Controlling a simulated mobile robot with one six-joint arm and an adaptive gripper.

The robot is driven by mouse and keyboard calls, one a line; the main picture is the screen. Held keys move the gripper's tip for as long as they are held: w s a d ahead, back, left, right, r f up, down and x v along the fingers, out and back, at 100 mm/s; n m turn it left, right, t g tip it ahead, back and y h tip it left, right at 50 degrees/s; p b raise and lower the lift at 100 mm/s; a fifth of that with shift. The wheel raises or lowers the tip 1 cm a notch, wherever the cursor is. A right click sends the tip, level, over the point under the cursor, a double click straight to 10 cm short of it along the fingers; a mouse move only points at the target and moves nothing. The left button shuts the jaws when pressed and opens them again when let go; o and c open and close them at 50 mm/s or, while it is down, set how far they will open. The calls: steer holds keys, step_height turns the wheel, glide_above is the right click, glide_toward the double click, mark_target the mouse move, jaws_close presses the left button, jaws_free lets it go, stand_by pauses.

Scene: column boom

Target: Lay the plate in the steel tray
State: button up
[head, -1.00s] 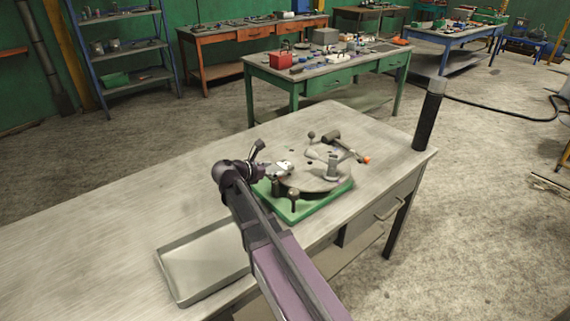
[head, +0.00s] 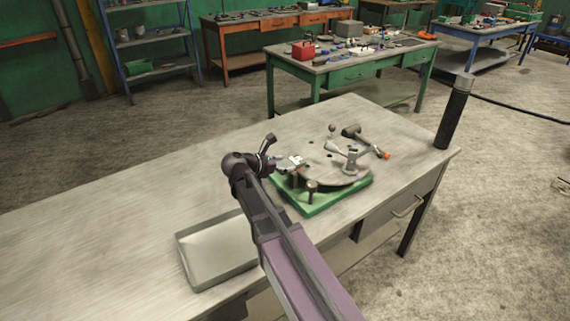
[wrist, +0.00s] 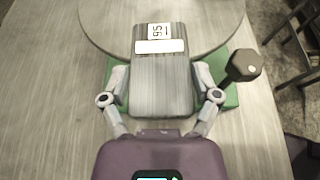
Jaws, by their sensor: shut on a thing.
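In the head view my gripper (head: 286,163) is at the left edge of the round fixture disc (head: 325,172), and only a small pale part of the plate shows. I cannot tell whether the plate touches the disc. The steel tray (head: 212,254) is shallow, rectangular and empty where visible. It lies on the bench, nearer and left of my arm, which hides its right edge.
A dark post (head: 453,118) rises at the bench's right corner. The bench (head: 110,225) is clear on the left. A green table (head: 350,60) stands beyond.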

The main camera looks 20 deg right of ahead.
mark_target(285, 164)
steer(key=shift+r, duration=0.15)
steer(key=shift+r+p, duration=1.4)
steer(key=shift+p, duration=0.1)
steer(key=shift+s+f, duration=0.1)
steer(key=shift+s, duration=0.05)
